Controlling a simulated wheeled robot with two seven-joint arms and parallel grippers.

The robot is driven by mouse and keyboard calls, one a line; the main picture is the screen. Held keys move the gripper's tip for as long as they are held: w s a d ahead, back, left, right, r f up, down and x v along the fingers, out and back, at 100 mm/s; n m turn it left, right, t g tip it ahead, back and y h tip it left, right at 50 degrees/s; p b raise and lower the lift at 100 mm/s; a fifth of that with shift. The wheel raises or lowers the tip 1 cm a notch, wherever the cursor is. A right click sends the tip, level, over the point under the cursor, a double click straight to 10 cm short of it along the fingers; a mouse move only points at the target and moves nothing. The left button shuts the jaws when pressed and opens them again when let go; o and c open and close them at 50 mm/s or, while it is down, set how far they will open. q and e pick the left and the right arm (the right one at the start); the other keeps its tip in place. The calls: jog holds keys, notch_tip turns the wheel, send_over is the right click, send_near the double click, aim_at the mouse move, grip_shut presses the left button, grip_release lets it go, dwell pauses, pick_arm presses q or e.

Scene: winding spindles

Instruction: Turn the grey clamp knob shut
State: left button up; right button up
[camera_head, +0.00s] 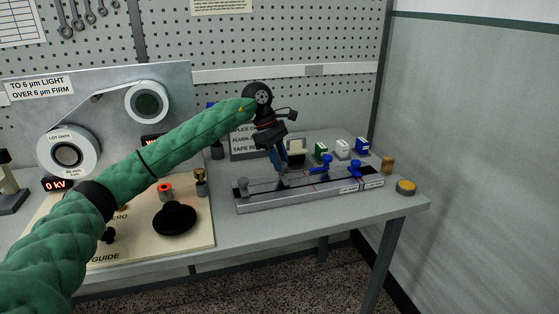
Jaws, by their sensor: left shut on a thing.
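The long grey splice block (310,192) lies on the bench with clamp parts along its top. My left gripper (281,166) points down at its back left part. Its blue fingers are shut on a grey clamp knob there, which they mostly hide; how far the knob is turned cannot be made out. Another grey knob (243,186) stands at the block's left end, apart from the gripper. Two blue clamp knobs (327,164) and (355,168) stand on the right half. My right gripper is not in view.
Small green, white and blue boxes (342,149) stand behind the block. A yellow-topped button (405,187) and a brown block (388,165) are at the right end. A winding panel (110,100) and a black knob (175,218) are at left. The front bench strip is clear.

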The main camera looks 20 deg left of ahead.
pick_arm(q)
jog(key=o, duration=0.9)
jog(key=shift+o, duration=0.2)
jog(key=shift+w+a+r, duration=0.1)
jog(key=shift+a+r, duration=0.1)
jog(key=shift+r, duration=0.35)
jog(key=v, duration=0.6)
jog(key=shift+r+b, duration=0.3)
jog(key=shift+b, duration=0.15)
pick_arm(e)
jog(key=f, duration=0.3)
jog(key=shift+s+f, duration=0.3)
pick_arm(q)
jog(key=shift+a, duration=0.15)
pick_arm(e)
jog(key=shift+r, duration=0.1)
